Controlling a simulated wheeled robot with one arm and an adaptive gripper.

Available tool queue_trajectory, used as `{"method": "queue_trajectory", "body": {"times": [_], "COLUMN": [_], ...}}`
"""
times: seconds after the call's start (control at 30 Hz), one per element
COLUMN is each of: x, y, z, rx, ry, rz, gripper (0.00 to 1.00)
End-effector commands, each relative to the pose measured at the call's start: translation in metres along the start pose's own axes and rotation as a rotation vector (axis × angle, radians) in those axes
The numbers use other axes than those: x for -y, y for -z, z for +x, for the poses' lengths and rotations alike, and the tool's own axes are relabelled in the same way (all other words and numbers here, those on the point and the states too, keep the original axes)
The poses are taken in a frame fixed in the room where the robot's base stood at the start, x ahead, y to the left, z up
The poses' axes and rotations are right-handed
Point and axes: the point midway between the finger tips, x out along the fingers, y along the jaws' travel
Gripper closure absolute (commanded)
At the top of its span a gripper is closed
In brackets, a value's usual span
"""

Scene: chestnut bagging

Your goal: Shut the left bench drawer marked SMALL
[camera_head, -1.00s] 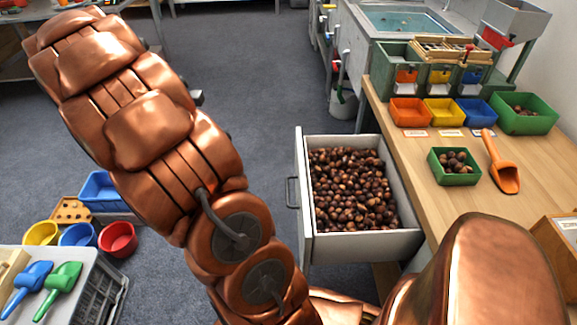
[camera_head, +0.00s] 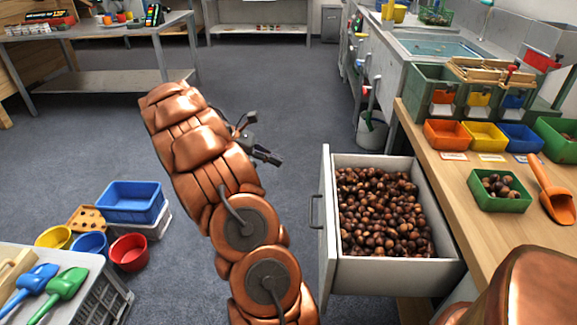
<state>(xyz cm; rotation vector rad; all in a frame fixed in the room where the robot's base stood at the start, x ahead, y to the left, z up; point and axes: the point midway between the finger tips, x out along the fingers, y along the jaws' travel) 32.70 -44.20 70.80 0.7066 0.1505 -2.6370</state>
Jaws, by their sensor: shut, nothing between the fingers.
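A grey drawer (camera_head: 392,274) stands pulled out to the left from under the wooden bench, full of brown chestnuts (camera_head: 380,212). Its front panel faces left and carries a dark handle (camera_head: 314,211). No SMALL marking shows from this side. My gripper (camera_head: 266,142), dark and partly hidden behind my copper arm, is shut and empty. It is in the air left of the drawer front and apart from it, farther back in the picture than the handle.
The bench top (camera_head: 458,170) holds an orange bin (camera_head: 448,134), a yellow bin (camera_head: 485,136), a blue bin (camera_head: 521,138), a green tray of chestnuts (camera_head: 499,203) and an orange scoop (camera_head: 553,196). Blue, yellow and red tubs stand at left. Open floor (camera_head: 290,100) lies beyond the drawer front.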

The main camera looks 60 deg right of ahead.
Motion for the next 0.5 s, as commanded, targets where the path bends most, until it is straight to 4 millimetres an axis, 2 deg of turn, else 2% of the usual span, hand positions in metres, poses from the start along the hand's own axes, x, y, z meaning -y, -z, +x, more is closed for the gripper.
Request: {"method": "queue_trajectory", "body": {"times": [0.5], "x": [0.001], "y": [0.001], "z": [0.09], "rx": [0.0], "ry": [0.002], "rz": [0.001], "gripper": [1.0]}}
